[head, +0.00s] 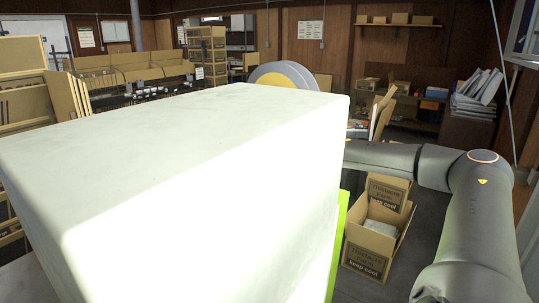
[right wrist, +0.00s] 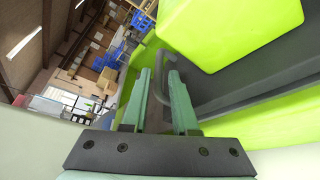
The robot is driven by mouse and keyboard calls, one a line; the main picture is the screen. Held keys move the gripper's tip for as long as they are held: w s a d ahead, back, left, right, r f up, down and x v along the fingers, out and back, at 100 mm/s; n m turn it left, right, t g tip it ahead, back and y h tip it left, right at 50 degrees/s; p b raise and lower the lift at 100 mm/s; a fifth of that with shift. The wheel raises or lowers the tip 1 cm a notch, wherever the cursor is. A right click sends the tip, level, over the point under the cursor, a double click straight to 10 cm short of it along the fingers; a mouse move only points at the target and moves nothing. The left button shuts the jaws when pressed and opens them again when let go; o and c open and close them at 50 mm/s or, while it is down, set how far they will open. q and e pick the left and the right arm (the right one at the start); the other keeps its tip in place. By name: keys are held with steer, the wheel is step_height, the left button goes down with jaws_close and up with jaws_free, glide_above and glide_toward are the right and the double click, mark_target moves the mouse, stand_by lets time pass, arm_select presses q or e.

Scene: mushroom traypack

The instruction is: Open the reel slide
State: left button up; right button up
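In the right wrist view my right gripper (right wrist: 161,80) is open, its two green fingers spread apart. A thin grey bar handle (right wrist: 157,82) shows in the gap between the fingers. I cannot tell whether either finger touches it. Beside it is a dark grey panel (right wrist: 245,85) between bright green machine parts (right wrist: 235,28), which may be the reel slide. In the head view my right arm reaches in from the right and its gripper is hidden behind a large white machine housing (head: 190,130). My left gripper is in neither view.
The white housing fills the front left of the head view, with a green edge (head: 338,232) on its right side. An open cardboard box (head: 372,240) stands right of it, below my right arm. Shelves (head: 205,45) and a cluttered bench (head: 405,95) stand behind.

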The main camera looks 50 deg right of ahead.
steer(key=shift+s+r, duration=0.15)
steer(key=shift+s, duration=0.05)
steer(key=shift+f+b+v, duration=0.2)
steer(key=shift+b+v, duration=0.75)
steer(key=shift+v, duration=0.05)
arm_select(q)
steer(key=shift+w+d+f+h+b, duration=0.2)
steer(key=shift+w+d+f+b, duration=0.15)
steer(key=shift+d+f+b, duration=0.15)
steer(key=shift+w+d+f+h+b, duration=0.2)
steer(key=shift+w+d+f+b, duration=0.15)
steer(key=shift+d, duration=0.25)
arm_select(e)
steer(key=shift+v, duration=2.75)
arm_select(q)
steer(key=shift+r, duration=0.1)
arm_select(e)
steer(key=shift+r, duration=0.1)
